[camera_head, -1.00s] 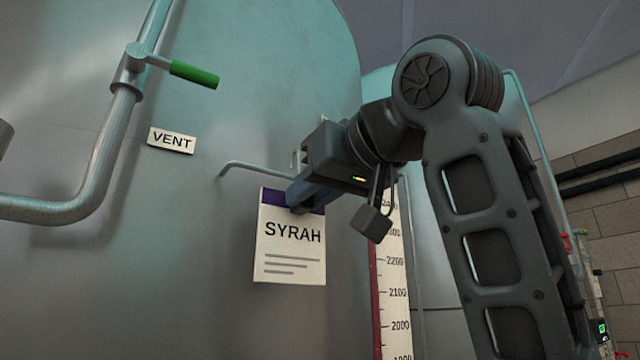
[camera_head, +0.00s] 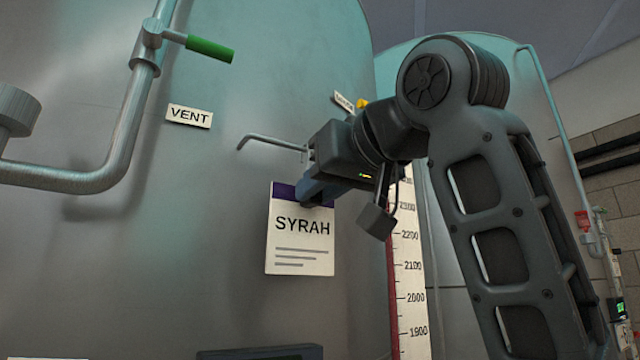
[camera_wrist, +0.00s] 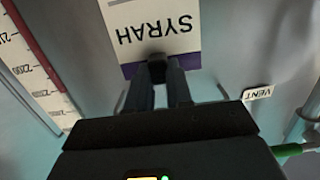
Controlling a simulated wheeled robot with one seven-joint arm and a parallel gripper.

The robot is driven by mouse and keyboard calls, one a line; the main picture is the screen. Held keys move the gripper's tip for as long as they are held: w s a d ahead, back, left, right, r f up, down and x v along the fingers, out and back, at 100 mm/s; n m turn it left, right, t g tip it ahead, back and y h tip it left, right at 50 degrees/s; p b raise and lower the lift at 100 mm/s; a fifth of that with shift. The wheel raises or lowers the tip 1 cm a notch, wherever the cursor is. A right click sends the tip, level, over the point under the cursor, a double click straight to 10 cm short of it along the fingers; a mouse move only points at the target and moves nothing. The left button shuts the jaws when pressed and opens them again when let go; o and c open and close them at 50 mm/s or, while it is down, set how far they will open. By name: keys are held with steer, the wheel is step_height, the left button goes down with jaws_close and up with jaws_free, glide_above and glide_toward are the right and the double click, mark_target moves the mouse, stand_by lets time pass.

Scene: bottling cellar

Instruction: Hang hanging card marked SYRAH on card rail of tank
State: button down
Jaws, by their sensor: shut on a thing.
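The white SYRAH card (camera_head: 300,240) with a purple top band is upright in front of the tank (camera_head: 230,200). My gripper (camera_head: 305,198) is shut on its top edge. The card also shows upside down in the wrist view (camera_wrist: 155,28), with my gripper's fingers (camera_wrist: 157,68) at its purple band. The card rail (camera_head: 270,141), a thin grey rod with a bent left end, is on the tank wall just above the card. Its right part is hidden behind my gripper. The card appears below the rail and apart from it.
A VENT label (camera_head: 189,116) and a pipe with a green-handled valve (camera_head: 210,49) are left of the rail. A level scale (camera_head: 409,270) stands right of the card. A dark ledge-like thing (camera_head: 260,353) shows at the bottom edge.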

steer(key=shift+f, duration=0.1)
steer(key=c, duration=0.9)
jaws_free()
steer(key=shift+w, duration=0.1)
steer(key=shift+c, duration=0.2)
